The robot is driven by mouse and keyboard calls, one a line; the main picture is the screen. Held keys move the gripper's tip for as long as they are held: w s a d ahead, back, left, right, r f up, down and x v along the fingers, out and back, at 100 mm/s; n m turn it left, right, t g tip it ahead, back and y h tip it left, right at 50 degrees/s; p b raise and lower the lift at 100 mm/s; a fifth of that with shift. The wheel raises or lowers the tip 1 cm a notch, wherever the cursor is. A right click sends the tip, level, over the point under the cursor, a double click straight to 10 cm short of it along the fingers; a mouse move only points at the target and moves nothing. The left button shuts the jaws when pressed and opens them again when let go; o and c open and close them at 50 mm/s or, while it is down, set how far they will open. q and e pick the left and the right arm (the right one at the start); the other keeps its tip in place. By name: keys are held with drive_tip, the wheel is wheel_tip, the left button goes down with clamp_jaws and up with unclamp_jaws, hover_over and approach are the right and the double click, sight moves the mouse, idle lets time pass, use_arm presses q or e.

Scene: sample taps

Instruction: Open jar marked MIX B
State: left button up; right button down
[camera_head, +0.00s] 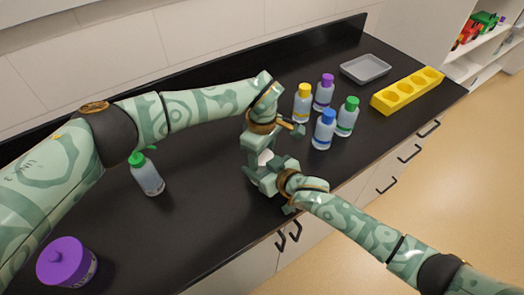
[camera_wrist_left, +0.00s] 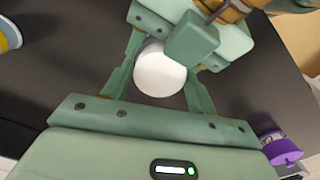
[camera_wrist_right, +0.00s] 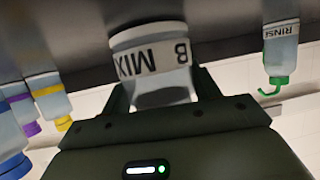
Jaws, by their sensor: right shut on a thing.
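The jar marked MIX B (camera_wrist_right: 150,60) shows upside down in the right wrist view, clear with a white label band. My right gripper (camera_head: 266,176) is shut on its side, and its fingers flank the jar in the right wrist view. In the head view the jar is mostly hidden between my two grippers, with only a white part (camera_head: 265,157) showing. In the left wrist view its round white top (camera_wrist_left: 160,72) lies between the fingers of my left gripper (camera_wrist_left: 161,75), which is above the jar. The left fingers look open, with narrow gaps beside the top.
Bottles with yellow (camera_head: 303,104), purple (camera_head: 323,92), blue (camera_head: 324,130) and green (camera_head: 347,117) caps stand right of my grippers. A grey tray (camera_head: 365,69) and yellow rack (camera_head: 408,91) lie behind. A green-topped RINSE bottle (camera_head: 147,174) and purple jar (camera_head: 67,262) stand left.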

use_arm(q)
drive_tip(key=shift+n, duration=1.7)
drive_tip(key=o, duration=1.1)
drive_tip(key=shift+c, duration=0.2)
drive_tip(key=shift+r, duration=2.25)
drive_tip(key=shift+c, duration=0.2)
wheel_tip(320, 180, up, 3)
drive_tip(key=m, duration=0.2)
drive_tip(key=shift+r+m, duration=0.1)
drive_tip(key=shift+m, duration=0.6)
wheel_tip(320, 180, down, 8)
drive_tip(key=shift+r, duration=0.15)
